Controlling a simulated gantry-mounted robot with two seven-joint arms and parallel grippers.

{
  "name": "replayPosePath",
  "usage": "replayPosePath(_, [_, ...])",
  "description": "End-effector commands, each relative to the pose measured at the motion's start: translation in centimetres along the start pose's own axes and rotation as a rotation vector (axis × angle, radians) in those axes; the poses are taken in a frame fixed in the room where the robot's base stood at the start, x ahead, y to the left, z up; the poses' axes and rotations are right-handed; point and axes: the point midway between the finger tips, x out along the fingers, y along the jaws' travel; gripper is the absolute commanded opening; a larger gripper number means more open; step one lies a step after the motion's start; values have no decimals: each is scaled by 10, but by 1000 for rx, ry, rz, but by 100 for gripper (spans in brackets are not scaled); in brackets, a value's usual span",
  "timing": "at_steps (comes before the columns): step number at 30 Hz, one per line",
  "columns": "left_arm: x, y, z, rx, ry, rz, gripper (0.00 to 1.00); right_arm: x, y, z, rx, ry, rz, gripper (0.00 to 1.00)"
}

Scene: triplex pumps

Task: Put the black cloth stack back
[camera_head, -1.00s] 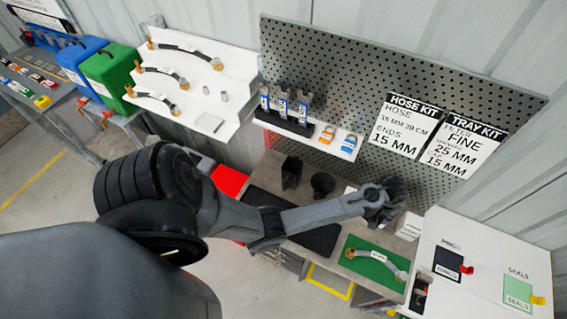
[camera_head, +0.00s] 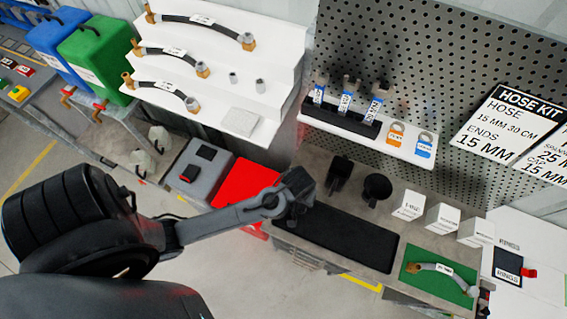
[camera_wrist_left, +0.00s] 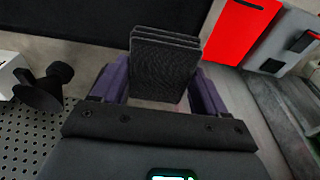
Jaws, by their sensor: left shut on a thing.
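The black cloth stack (camera_wrist_left: 165,65), several thin dark layers, sits between the purple fingers of my left gripper in the left wrist view. My left gripper (camera_head: 297,212) is shut on it, over the left end of the workbench near the black mat (camera_head: 345,238) and the red surface (camera_head: 243,190). In the head view I cannot separate the stack from the dark gripper. My right gripper is not in view.
A grey box (camera_head: 197,170) with black pieces on top stands left of the red surface. Black holders (camera_head: 340,172), white boxes (camera_head: 408,205) and a green mat with a hose (camera_head: 412,278) are on the bench. A stepped white hose shelf (camera_head: 270,70) stands behind.

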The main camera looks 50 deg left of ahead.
Motion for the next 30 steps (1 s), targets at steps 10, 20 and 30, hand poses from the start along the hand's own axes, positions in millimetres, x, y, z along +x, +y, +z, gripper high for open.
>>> replayPosePath(10, [42,-20,46,18,1,4,45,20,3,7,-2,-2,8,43])
replayPosePath(20, [52,-20,-14,14,4,7,45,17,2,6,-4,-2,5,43])
replayPosePath(30, [66,-18,-103,18,3,6,45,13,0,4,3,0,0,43])
